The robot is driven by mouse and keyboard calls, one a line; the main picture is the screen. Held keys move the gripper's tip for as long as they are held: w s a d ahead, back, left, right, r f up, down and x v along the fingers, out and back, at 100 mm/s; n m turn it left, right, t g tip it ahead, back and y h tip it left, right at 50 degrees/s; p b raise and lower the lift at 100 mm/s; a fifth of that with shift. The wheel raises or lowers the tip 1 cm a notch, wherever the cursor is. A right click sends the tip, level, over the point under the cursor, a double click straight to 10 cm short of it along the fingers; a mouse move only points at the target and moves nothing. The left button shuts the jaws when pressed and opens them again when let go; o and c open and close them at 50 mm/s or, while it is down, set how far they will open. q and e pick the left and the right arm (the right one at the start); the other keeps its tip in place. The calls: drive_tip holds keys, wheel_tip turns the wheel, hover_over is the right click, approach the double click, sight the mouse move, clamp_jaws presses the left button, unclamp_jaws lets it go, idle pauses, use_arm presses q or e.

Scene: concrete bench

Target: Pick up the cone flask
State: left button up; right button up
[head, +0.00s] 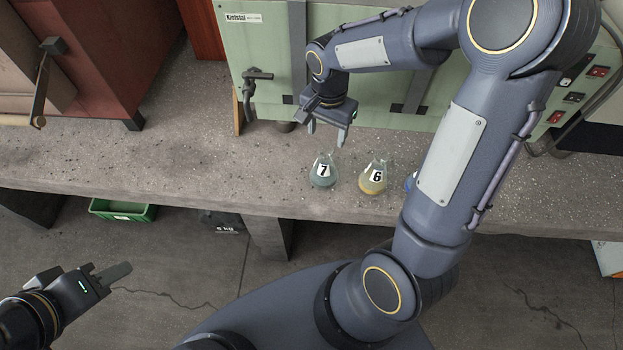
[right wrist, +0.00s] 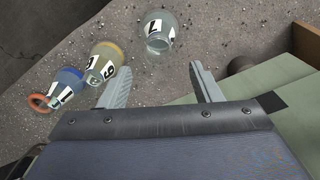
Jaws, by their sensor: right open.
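Three cone flasks stand on the concrete bench. The flask labelled 7 (head: 323,182) has pale grey-teal contents and also shows in the right wrist view (right wrist: 158,44). The flask labelled 6 (head: 371,187), with yellow contents, stands to its right and shows in the right wrist view (right wrist: 103,61). A blue flask (right wrist: 68,79) with an orange ring is mostly hidden by my right arm in the head view (head: 409,183). My right gripper (head: 326,133) is open and empty, behind flask 7. My left gripper (head: 119,272) is low at the left, away from the bench; its jaw gap is unclear.
A pale green cabinet (head: 258,45) with a valve handle (head: 257,76) stands behind the flasks. A red-brown cabinet (head: 110,45) is at the back left. The bench (head: 190,165) is clear left of the flasks. A green bin (head: 122,211) sits below.

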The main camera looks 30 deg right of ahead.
sight(326, 152)
wheel_tip(326, 152, down, 8)
drive_tip(key=shift+s+a+r, duration=0.1)
drive_tip(key=shift+s+r, duration=0.05)
drive_tip(key=shift+r, duration=0.1)
clamp_jaws()
idle(0.5)
